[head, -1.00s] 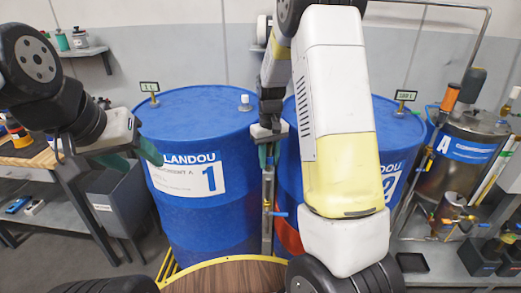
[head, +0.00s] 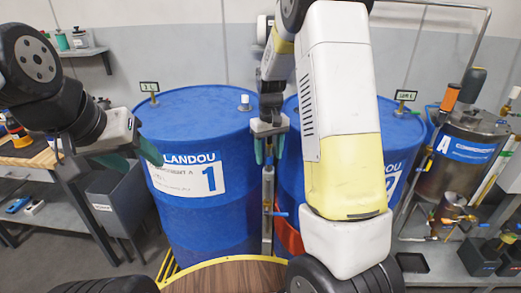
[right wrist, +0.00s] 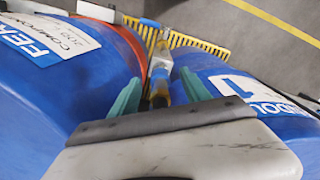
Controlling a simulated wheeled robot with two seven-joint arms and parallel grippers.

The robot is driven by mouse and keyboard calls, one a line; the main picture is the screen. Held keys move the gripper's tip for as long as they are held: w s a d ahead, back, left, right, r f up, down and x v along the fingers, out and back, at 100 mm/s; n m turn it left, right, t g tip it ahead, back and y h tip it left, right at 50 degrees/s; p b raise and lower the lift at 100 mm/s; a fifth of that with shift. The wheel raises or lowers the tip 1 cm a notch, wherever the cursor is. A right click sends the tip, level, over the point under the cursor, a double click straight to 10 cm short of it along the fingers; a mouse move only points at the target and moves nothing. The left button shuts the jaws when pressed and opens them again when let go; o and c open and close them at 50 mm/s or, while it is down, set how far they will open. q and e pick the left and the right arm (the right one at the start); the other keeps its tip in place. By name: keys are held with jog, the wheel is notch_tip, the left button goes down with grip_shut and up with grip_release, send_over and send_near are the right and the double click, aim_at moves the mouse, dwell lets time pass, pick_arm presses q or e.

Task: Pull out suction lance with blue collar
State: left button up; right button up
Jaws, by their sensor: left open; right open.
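A slender upright metal lance or pipe (head: 267,228) stands in the gap between the two blue drums, with a small blue part (head: 281,214) at its side. I cannot tell whether that part is a collar. My right gripper (head: 269,150) is open above it, fingers pointing down. In the right wrist view the open teal fingers (right wrist: 160,95) are on either side of the pipe's brass-coloured top, with a light blue part (right wrist: 160,68) beyond. Contact cannot be told. My left gripper (head: 136,156) is open and empty, left of drum 1.
Drum 1 (head: 205,225) and a second blue drum (head: 388,130) stand close on both sides of the right gripper. A metal tank marked A (head: 450,175) with orange-handled fittings is at right. A workbench (head: 30,155) and grey bin (head: 115,200) are at left.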

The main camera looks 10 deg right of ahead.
jog(key=shift+n, duration=0.4)
notch_tip(320, 180, up, 10)
jog(key=shift+c, duration=1.4)
notch_tip(320, 180, down, 8)
jog(key=shift+r, duration=0.15)
grip_shut()
